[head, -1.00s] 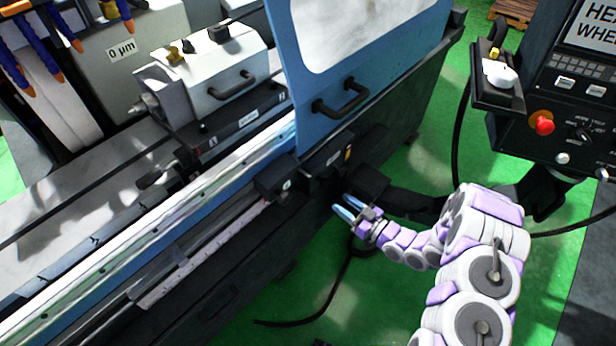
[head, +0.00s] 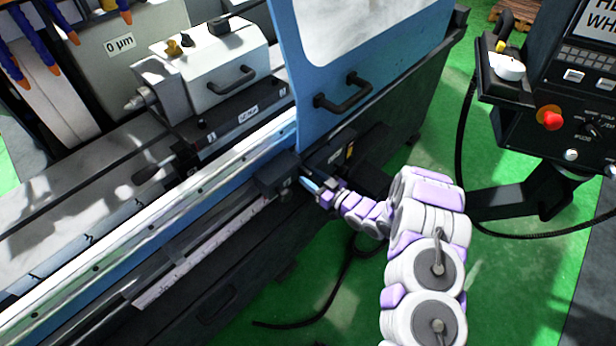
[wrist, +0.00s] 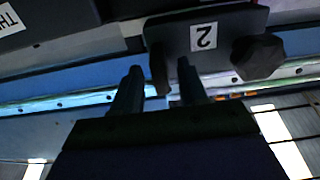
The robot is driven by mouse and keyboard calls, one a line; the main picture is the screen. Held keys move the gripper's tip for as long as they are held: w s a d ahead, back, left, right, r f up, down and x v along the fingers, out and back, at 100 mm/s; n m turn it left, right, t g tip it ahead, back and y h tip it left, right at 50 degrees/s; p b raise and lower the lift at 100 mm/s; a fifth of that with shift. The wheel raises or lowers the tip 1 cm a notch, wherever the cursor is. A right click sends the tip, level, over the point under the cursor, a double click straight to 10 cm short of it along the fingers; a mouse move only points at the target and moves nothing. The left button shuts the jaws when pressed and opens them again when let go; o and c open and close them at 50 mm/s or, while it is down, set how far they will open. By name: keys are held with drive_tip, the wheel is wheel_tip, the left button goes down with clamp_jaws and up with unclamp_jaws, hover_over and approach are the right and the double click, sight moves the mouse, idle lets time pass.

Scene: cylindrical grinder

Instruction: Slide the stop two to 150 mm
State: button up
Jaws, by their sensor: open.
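Stop two (head: 275,177) is a dark block on the rail along the machine's front, at the right end of the pale scale (head: 190,262). In the wrist view stop two (wrist: 222,32) shows an upside-down "2" label and a dark faceted knob (wrist: 258,57) at its right. My gripper (head: 311,185) is at the right side of stop two in the head view. In the wrist view my gripper (wrist: 158,72) has its fingers apart, with a narrow dark tab of the stop appearing between them. I cannot tell whether they touch it. The scale's numbers are too small to read.
A blue door with a handle (head: 343,92) stands above the rail. Another dark block (head: 335,150) with a yellow mark is just right of the stop. A control panel (head: 575,110) stands at the right. The rail left of the stop looks clear.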

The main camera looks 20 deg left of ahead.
drive_tip(key=shift+x, duration=0.9)
drive_tip(key=shift+c, duration=0.4)
clamp_jaws()
